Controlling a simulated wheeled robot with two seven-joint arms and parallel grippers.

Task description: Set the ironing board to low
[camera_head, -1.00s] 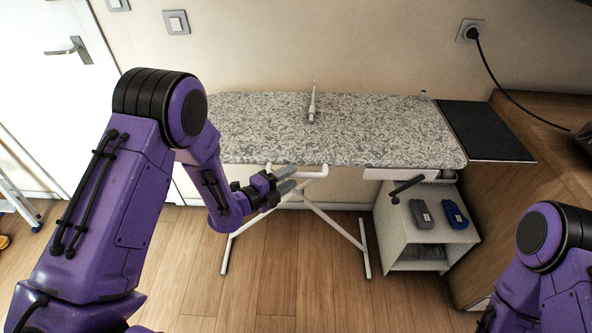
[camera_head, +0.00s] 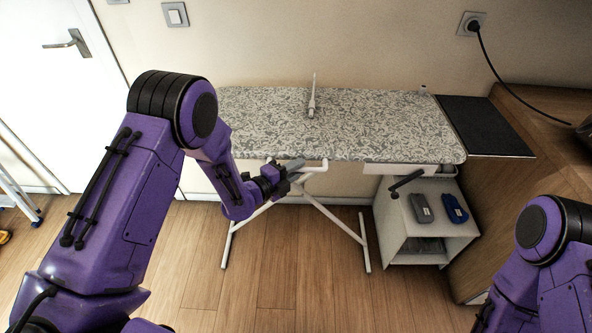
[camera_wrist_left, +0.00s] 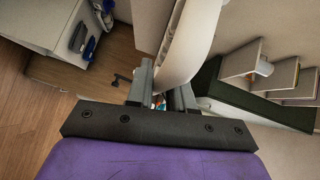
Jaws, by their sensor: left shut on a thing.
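The ironing board (camera_head: 370,120) has a grey patterned cover and stands level on white crossed legs (camera_head: 335,222). A white bar (camera_head: 317,168) sticks out under its front edge. My left gripper (camera_head: 296,168) is at this bar, just below the front edge. In the left wrist view, my left gripper (camera_wrist_left: 168,88) has its fingers on either side of a white curved part (camera_wrist_left: 190,45) of the board and is shut on it. The exact contact is partly hidden.
A small white cabinet (camera_head: 385,215) stands under the board's right end, with a grey case (camera_head: 421,208) and a blue case (camera_head: 454,208) on it. A wooden counter (camera_head: 520,200) is at the right. The floor in front is clear.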

